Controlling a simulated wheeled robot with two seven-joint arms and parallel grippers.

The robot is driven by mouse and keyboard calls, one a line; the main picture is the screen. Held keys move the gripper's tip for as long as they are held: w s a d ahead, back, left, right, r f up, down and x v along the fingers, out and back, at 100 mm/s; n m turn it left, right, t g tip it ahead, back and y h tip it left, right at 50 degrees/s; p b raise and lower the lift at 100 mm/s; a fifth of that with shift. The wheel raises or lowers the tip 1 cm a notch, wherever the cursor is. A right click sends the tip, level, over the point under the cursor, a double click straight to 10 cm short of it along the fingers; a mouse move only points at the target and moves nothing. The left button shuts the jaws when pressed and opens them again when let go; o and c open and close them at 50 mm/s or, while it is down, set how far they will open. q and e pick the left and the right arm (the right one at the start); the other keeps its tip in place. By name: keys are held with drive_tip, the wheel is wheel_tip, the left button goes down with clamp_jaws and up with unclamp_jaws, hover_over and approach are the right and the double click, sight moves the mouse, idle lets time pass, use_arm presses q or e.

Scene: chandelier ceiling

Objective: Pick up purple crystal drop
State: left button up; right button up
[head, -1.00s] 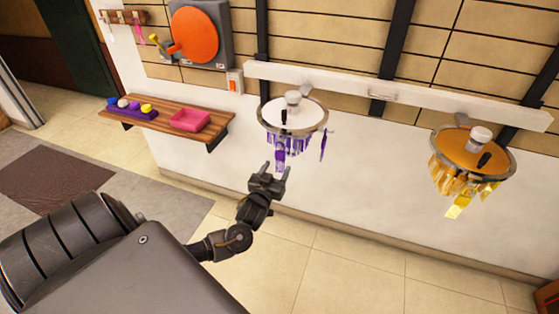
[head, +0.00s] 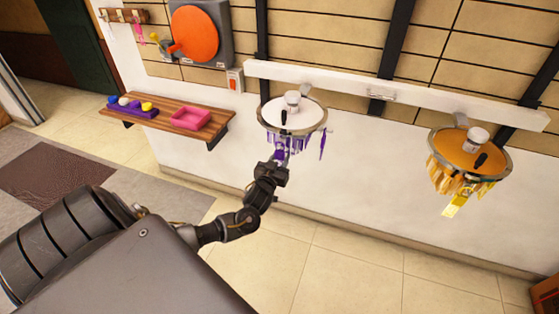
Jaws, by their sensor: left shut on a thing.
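A round chandelier (head: 292,116) with a white top and a metal rim hangs at the wall in the middle of the head view. Purple crystal drops (head: 300,144) hang below its rim. One purple drop (head: 322,145) hangs apart at the right side. My left gripper (head: 279,160) is directly below the chandelier, shut on a low-hanging purple crystal drop (head: 281,155), which the fingers partly hide. My right gripper is not in view.
An amber chandelier (head: 468,155) hangs at the right. A wooden wall shelf (head: 165,122) at the left holds a pink tray (head: 190,118) and a purple holder with coloured balls. A white rail (head: 400,98) runs along the wall. The floor below is clear.

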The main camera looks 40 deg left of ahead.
use_arm(q)
drive_tip(key=shift+r, duration=0.15)
drive_tip(key=shift+r+b, duration=0.45)
drive_tip(key=shift+r, duration=0.15)
drive_tip(key=shift+b+v, duration=1.55)
drive_tip(key=shift+v, duration=7.45)
